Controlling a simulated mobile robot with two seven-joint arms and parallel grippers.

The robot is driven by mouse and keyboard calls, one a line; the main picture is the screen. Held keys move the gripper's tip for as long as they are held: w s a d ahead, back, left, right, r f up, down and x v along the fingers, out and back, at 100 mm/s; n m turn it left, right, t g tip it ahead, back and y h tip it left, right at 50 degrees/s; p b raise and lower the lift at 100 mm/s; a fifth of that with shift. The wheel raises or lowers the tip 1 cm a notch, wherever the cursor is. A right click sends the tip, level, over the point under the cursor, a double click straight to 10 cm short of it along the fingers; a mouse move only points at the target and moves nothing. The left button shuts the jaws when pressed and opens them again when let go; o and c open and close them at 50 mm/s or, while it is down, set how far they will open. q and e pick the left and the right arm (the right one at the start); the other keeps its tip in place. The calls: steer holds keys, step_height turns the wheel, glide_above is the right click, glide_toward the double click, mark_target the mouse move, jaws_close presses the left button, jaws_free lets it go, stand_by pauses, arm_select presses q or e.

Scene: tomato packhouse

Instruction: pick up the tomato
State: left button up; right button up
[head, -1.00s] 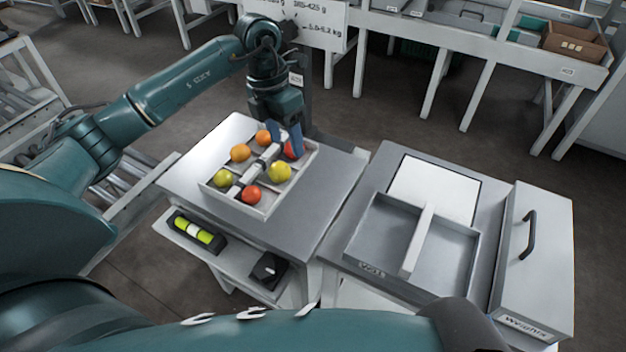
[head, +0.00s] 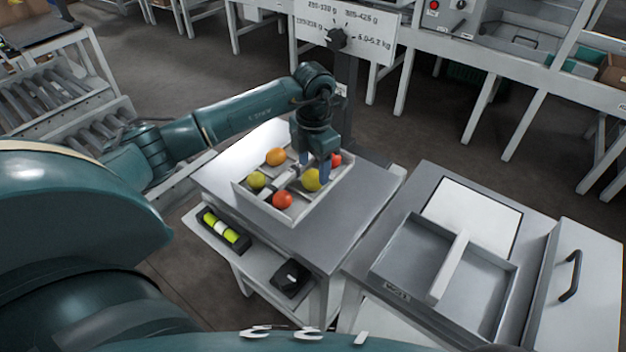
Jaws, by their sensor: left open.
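A shallow tray (head: 266,209) with a light divider stands on the left table. In it lie an orange tomato (head: 276,156), a yellow-green tomato (head: 257,180), a red tomato (head: 282,200) in front, a yellow tomato (head: 312,181) and another red tomato (head: 335,160) at the right, partly covered. The gripper hides the tray's back part. My right gripper is not in view.
The right table has an empty two-part metal tray (head: 412,259), a white plate (head: 470,212) and a box with a dark handle (head: 570,275). A lower shelf holds a black holder with yellow-green rolls (head: 222,230) and a black device (head: 291,278). A sign (head: 365,30) stands behind.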

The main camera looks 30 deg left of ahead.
mark_target(315, 172)
arm_select(q)
step_height(315, 172, down, 3)
steer(key=shift+w+d+f, duration=0.1)
steer(key=c, duration=0.5)
